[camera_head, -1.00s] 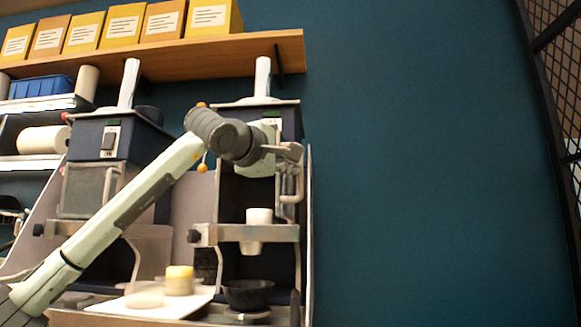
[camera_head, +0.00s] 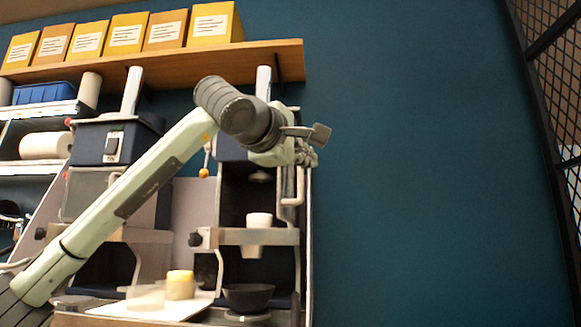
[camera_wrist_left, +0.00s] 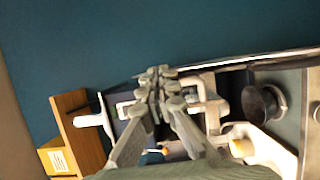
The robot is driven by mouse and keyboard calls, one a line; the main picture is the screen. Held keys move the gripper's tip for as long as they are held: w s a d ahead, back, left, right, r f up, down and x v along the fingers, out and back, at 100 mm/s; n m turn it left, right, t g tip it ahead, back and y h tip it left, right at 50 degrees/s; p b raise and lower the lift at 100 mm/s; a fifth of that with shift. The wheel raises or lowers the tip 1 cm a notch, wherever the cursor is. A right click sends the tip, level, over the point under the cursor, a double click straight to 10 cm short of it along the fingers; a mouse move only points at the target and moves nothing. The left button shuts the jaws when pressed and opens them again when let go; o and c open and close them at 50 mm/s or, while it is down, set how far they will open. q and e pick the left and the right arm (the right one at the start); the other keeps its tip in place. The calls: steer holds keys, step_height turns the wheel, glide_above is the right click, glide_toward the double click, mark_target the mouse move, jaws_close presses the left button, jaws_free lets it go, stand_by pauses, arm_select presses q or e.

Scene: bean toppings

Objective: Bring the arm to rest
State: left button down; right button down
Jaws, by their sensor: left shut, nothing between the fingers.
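My left arm crosses the head view from the lower left. Its gripper (camera_head: 310,148) is in front of the upper part of the right-hand machine (camera_head: 262,237), partly turned away and small. In the left wrist view the fingers of the left gripper (camera_wrist_left: 158,82) are together with nothing between them. My right gripper is in neither view. A white cup (camera_head: 258,220) sits in the right-hand machine's bracket, below the gripper. A dark bowl (camera_head: 248,297) stands under it; it also shows in the left wrist view (camera_wrist_left: 262,104).
A second machine (camera_head: 112,140) stands behind my arm. A wooden shelf (camera_head: 270,55) with several yellow boxes runs above. The blue wall (camera_head: 430,170) at right is clear up to a black mesh partition (camera_head: 545,45).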

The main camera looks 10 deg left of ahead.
arm_select(q)
steer(key=shift+s+d, duration=0.2)
steer(key=shift+d, duration=0.2)
